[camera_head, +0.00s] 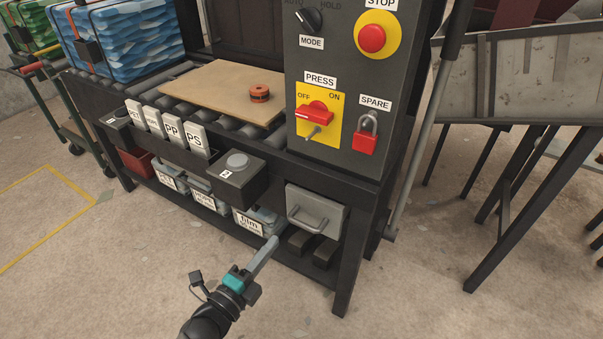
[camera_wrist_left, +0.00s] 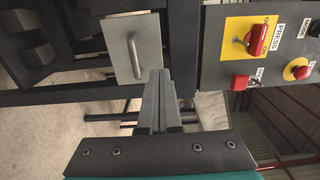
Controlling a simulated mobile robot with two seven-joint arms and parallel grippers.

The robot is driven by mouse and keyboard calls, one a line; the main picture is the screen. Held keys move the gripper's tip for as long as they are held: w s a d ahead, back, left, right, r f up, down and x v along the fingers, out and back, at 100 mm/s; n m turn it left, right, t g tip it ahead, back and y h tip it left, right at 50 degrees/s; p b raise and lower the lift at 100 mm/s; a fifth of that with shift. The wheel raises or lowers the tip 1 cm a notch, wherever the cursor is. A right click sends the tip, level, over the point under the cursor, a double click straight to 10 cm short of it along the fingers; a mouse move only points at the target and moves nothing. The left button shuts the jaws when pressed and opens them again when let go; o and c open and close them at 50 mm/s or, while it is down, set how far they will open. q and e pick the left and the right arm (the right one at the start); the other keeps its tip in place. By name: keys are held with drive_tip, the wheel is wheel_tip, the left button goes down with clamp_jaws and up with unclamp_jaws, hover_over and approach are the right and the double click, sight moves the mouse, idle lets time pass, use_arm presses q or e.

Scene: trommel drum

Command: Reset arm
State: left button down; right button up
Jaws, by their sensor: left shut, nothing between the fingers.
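My left gripper (camera_head: 271,243) comes in from the bottom of the head view. Its long grey fingers are shut with nothing between them, in front of the lower part of the black press frame. In the left wrist view the shut fingers (camera_wrist_left: 156,85) point toward a grey panel with a handle (camera_wrist_left: 131,52). The same grey panel (camera_head: 318,204) shows to the right of the fingertips in the head view. Whether the fingertips touch anything cannot be told. My right gripper is in neither view.
A control panel (camera_head: 345,165) carries a red stop button (camera_head: 372,38), a red press switch (camera_head: 315,112) and a red padlock (camera_head: 366,138). A brown board (camera_head: 215,90) with an orange roll (camera_head: 259,93) lies on rollers. Labelled bins (camera_head: 250,222) sit below. The floor in front is clear.

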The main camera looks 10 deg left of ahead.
use_arm(q)
drive_tip(key=s+a+f+n+g+y+p, duration=0.3)
drive_tip(key=s+f+n, duration=0.25)
drive_tip(key=f, duration=0.25)
drive_tip(key=s+a+f+n+g+y+p, duration=0.2)
drive_tip(key=s+f+n+g+p, duration=0.15)
drive_tip(key=s+f+n, duration=0.35)
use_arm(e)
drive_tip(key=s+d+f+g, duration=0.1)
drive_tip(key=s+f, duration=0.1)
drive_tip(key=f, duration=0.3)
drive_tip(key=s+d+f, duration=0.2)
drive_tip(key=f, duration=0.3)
use_arm(q)
drive_tip(key=s+a+f+n+g+y+p, duration=0.1)
drive_tip(key=s+a+f+n+g+p, duration=0.1)
drive_tip(key=s, duration=0.7)
drive_tip(key=s+a+f+n+g+p, duration=0.2)
drive_tip(key=s+f+n+g, duration=0.3)
drive_tip(key=s, duration=0.5)
drive_tip(key=shift+s+f+g+y+p, duration=0.15)
drive_tip(key=shift+f+g+y+p, duration=0.25)
drive_tip(key=shift+f+g, duration=0.2)
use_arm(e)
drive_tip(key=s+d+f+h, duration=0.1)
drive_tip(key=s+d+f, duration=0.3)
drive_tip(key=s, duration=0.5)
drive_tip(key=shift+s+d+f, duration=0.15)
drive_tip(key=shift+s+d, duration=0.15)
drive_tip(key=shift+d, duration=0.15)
